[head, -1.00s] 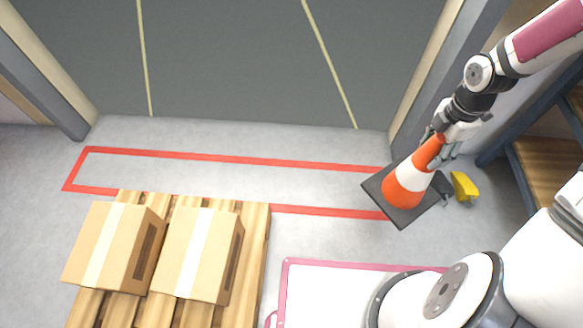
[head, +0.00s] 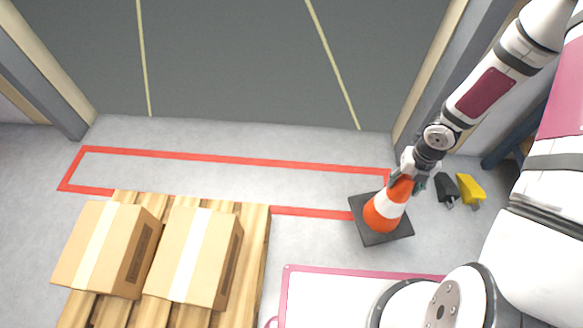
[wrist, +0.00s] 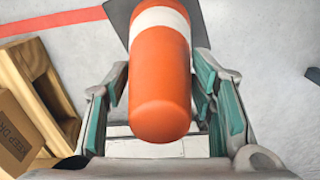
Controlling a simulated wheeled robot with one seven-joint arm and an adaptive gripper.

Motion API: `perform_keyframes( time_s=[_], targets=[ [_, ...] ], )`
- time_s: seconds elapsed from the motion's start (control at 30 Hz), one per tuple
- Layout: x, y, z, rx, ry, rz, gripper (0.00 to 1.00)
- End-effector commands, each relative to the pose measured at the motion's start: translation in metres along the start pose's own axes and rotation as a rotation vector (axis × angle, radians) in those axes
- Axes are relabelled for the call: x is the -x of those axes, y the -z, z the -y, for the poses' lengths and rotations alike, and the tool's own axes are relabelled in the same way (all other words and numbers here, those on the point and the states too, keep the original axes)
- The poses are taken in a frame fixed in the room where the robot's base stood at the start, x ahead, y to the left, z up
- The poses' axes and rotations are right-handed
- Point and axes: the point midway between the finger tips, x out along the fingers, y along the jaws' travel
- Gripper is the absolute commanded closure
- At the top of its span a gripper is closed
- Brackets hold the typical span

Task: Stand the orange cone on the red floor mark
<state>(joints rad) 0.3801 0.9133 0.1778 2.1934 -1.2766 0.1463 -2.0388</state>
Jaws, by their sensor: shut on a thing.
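The orange cone (head: 382,214) has a white band and a square dark base. My gripper (head: 410,182) is shut on its upper part from above. In the wrist view the cone (wrist: 160,80) sits between the two fingers (wrist: 160,110), its tip towards the camera. The red floor mark (head: 230,160) is a long rectangular outline on the grey floor in front of the dark door. The cone is at the mark's right end, its base overlapping the near right corner in the picture. I cannot tell whether the base touches the floor.
A pallet (head: 255,240) with two cardboard boxes (head: 195,255) stands at the near left, over part of the mark's near line. A black object (head: 444,188) and a yellow one (head: 469,190) lie right of the cone. The mark's inside is clear.

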Motion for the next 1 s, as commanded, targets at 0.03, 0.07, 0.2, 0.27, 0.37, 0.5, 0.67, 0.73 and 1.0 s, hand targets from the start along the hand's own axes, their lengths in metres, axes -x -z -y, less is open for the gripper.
perform_keyframes(
  time_s=[0.03, 0.07, 0.2, 0.27, 0.37, 0.5, 0.67, 0.73, 1.0],
  targets=[
    [-0.005, 0.002, -0.003, 0.039, 0.002, 0.000, 1.00],
    [-0.008, 0.002, -0.004, 0.059, 0.002, 0.000, 1.00],
    [-0.019, 0.007, -0.010, 0.147, 0.000, -0.001, 1.00],
    [-0.023, 0.008, -0.013, 0.180, 0.000, -0.001, 1.00],
    [-0.032, 0.013, -0.018, 0.242, -0.002, -0.003, 1.00],
    [-0.045, 0.019, -0.028, 0.353, -0.003, -0.002, 1.00],
    [-0.056, 0.024, -0.037, 0.458, -0.001, -0.001, 1.00],
    [-0.058, 0.025, -0.039, 0.480, -0.001, 0.000, 1.00],
    [-0.059, 0.018, -0.043, 0.492, 0.003, -0.001, 1.00]
  ],
)
